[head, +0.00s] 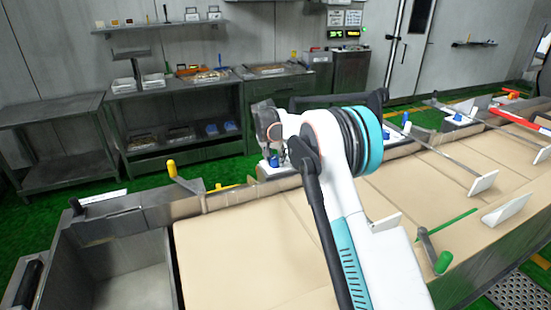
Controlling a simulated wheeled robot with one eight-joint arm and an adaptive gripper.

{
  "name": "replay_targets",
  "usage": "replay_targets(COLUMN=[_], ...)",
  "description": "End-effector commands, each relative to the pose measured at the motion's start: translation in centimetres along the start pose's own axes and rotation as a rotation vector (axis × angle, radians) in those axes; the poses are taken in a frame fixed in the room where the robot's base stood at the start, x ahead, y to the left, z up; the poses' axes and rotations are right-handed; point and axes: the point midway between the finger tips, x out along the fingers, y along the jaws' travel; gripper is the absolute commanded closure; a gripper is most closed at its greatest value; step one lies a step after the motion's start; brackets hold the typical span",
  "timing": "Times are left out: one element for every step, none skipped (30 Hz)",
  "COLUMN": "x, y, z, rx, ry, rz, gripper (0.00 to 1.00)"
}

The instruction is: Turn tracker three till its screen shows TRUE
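Several white bases with blue parts stand along the far edge of the belt-covered bench. One blue part (273,160) is on the nearest white base, partly hidden by my arm. Others stand farther right, at a middle base (398,131) and a far base (457,117). I cannot tell which, if any, is tracker three; no number or screen text is readable on them. My gripper (276,150) points down at the nearest blue part, close above or touching it. Its fingers are dark, small and mostly hidden, so their opening is unclear.
Grey side tables (60,115) and a cabinet (350,72) line the back wall. Two lit displays (343,35) hang above it, unreadable.

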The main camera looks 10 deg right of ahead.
Motion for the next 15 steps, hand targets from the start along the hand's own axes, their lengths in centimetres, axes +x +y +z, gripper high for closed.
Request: replay_targets(x=[0.01,0.01,0.0,0.0,0.0,0.0,0.0,0.0,0.0,0.0,0.0,-0.05,-0.13,-0.27,-0.55], y=[-0.02,-0.01,-0.02,-0.02,-0.02,-0.01,-0.02,-0.01,-0.01,-0.01,-0.01,-0.01,-0.02,-0.02,-0.03], z=[0.04,0.04,0.03,0.03,0.03,0.03,0.02,0.02,0.02,0.01,0.01,0.01,0.01,0.0,0.0], rx=[0.0,0.0,0.0,0.0,-0.001,-0.001,-0.001,-0.001,-0.001,-0.001,-0.001,-0.001,-0.001,-0.001,-0.001], ry=[-0.001,-0.001,-0.001,-0.001,-0.001,0.0,0.0,0.0,0.0,0.0,0.0,0.0,0.0,0.0,0.0], rz=[0.0,0.0,0.0,0.0,0.0,0.0,0.0,0.0,0.0,0.0,0.0,0.0,0.0,-0.001,-0.001], gripper=[0.54,0.47,0.45,0.45,0.45,0.45,0.45,0.45,0.45,0.45,0.45,0.45,0.45,0.45,0.45])
